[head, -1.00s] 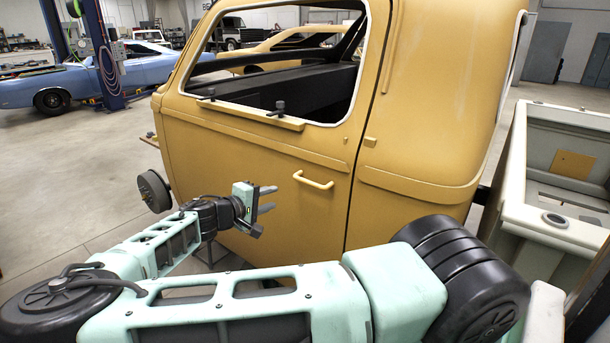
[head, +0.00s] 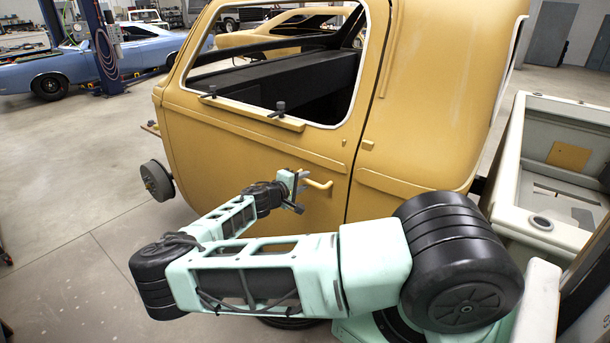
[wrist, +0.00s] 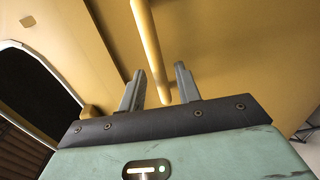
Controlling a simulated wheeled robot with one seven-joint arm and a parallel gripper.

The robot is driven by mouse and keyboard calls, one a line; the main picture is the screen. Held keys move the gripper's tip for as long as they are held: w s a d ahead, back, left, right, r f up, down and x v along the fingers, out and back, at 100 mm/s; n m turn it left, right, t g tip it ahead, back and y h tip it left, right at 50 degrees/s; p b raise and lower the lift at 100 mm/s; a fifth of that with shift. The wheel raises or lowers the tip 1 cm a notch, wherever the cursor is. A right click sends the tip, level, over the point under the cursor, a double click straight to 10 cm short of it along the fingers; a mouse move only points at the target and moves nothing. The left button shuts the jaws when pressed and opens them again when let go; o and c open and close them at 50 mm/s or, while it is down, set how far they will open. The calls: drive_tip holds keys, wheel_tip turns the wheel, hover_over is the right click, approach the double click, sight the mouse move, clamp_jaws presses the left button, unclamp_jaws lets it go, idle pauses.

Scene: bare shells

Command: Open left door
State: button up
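The yellow left door (head: 240,150) of the vehicle cab stands shut, flush with the body at the seam on its right. Its yellow bar handle (head: 320,184) sits low near that seam. My gripper (head: 302,188) is at the left end of the handle. In the wrist view the two grey fingers (wrist: 158,88) are apart, and the handle (wrist: 148,45) shows between them. The fingers do not appear closed on the bar. Whether either finger touches it cannot be told.
A window ledge with small black knobs (head: 279,108) juts from the door above. A pale open-topped body (head: 565,165) stands close on the right. A blue car (head: 50,75) is far back left. The floor (head: 85,190) left of the cab is clear.

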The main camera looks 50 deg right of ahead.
drive_tip(key=shift+x, duration=0.75)
clamp_jaws()
drive_tip(key=shift+a, duration=0.1)
